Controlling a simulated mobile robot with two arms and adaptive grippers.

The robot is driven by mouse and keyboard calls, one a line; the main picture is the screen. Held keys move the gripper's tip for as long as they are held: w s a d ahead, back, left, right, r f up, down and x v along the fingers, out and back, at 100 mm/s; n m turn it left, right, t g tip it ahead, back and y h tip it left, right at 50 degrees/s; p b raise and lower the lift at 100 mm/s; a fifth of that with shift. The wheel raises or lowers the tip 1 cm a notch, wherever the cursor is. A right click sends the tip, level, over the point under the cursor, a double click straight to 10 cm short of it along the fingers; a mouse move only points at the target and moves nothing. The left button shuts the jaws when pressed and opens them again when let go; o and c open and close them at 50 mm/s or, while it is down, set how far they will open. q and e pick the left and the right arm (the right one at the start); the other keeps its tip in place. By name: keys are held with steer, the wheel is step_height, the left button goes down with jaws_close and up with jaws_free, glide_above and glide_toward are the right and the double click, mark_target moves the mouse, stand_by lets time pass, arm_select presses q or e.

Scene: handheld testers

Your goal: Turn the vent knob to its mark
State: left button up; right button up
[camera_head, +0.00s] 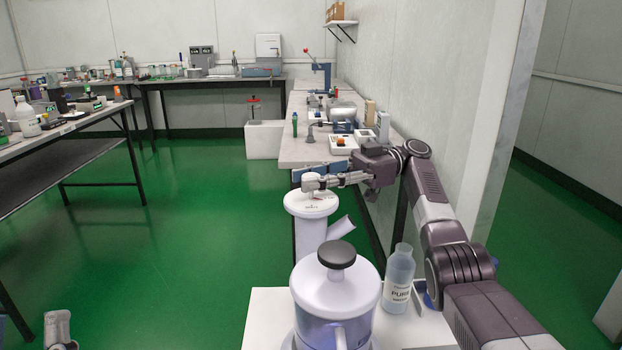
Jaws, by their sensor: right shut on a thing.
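The vent knob (310,180) is a small pale knob on top of a white round-topped vent pipe (310,230) with a slanted side branch. My right gripper (322,181) reaches in from the right and is shut on the knob, hiding part of it.
A white canister with a black knob (336,254) and a labelled bottle (398,280) stand on a white surface in front. A bench with small items (300,150) lies behind the vent along the wall. Green floor (180,250) is clear to the left.

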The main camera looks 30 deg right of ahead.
mark_target(311, 175)
stand_by(0.3)
steer(key=o, duration=1.1)
step_height(311, 175, up, 10)
